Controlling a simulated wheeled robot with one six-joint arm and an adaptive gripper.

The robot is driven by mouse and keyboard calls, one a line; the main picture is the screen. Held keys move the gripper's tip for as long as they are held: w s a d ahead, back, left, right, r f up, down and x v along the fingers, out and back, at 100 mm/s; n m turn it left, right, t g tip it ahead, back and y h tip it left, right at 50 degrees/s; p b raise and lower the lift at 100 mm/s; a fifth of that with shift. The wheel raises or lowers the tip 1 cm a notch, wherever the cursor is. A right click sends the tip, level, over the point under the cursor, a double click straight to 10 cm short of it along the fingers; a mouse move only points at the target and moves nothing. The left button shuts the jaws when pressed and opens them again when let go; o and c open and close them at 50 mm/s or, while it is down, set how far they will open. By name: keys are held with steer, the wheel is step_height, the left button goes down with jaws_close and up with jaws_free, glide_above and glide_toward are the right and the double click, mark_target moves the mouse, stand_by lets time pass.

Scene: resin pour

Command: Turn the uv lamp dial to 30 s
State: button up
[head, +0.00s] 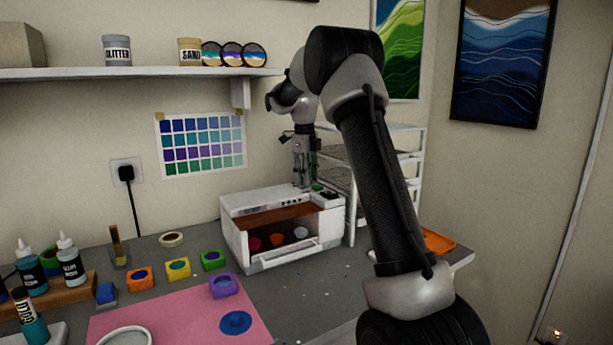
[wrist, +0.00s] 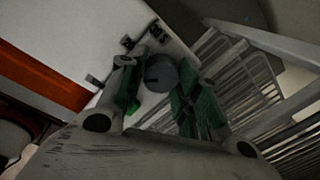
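The UV lamp (head: 236,240) is a white box with an open front on the grey bench. In the wrist view its white top (wrist: 130,22) and a round grey dial (wrist: 160,73) show. My gripper (head: 305,180) points down over the lamp's right end. In the wrist view my gripper's green-padded fingers (wrist: 163,98) are apart, one on each side of the dial. Whether they touch it I cannot tell. The dial cannot be made out in the head view.
Several small coloured cups (head: 276,239) sit inside the lamp. A white wire rack (head: 413,157) stands close to the lamp's right. A pink mat (head: 180,315), colour pots and bottles (head: 70,262) fill the bench to the left. A shelf (head: 130,73) hangs above.

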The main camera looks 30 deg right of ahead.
steer(key=shift+m, duration=2.3)
steer(key=o, duration=1.1)
steer(key=shift+c, duration=0.2)
